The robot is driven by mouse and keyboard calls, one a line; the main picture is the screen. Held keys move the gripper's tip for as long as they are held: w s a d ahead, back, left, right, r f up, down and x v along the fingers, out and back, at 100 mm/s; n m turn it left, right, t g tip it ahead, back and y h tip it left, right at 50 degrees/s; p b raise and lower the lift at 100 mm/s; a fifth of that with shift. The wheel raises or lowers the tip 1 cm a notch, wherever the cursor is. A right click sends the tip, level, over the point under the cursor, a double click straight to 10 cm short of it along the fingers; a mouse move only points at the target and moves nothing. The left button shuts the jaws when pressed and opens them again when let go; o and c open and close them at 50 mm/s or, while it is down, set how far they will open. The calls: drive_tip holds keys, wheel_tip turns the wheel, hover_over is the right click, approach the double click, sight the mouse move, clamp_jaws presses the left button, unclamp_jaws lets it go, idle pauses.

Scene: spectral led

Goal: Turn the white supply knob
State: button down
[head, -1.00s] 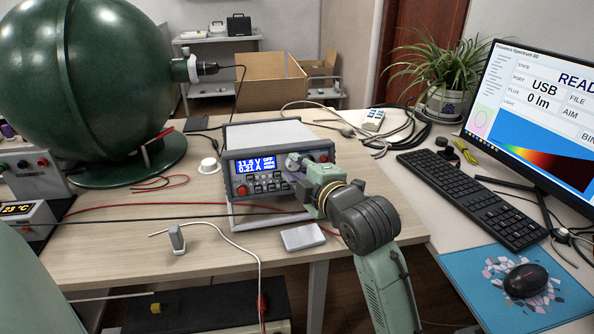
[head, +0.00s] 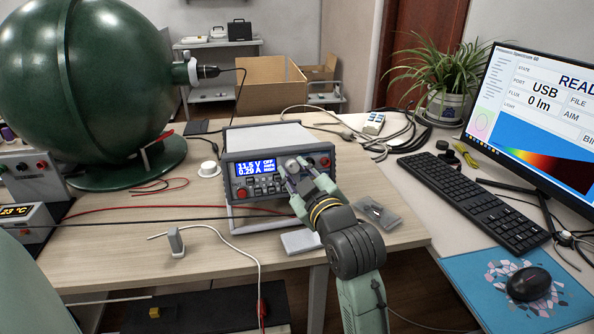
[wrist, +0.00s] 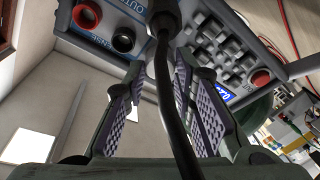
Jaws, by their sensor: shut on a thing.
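The white supply knob (head: 292,164) is on the front panel of the grey power supply (head: 268,137), right of its lit blue display (head: 255,167). My gripper (head: 296,175) reaches the panel from the lower right, its two fingers closed around the knob's sides. The display reads about 11.5 V on its upper line; the lower line is small. In the wrist view both fingers (wrist: 163,75) reach up to the panel, and a dark rod-like shape crosses between them. The knob's marking cannot be made out.
Red and black terminals (head: 318,162) sit close right of the knob. A small white box (head: 301,241) lies before the supply. The large green sphere (head: 90,75) stands left. A keyboard (head: 470,200) and monitor (head: 540,110) stand right. Cables (head: 400,130) lie behind.

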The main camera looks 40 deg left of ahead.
drive_tip(key=shift+m, duration=0.6)
drive_tip(key=c, duration=1.6)
unclamp_jaws()
wheel_tip(320, 180, up, 10)
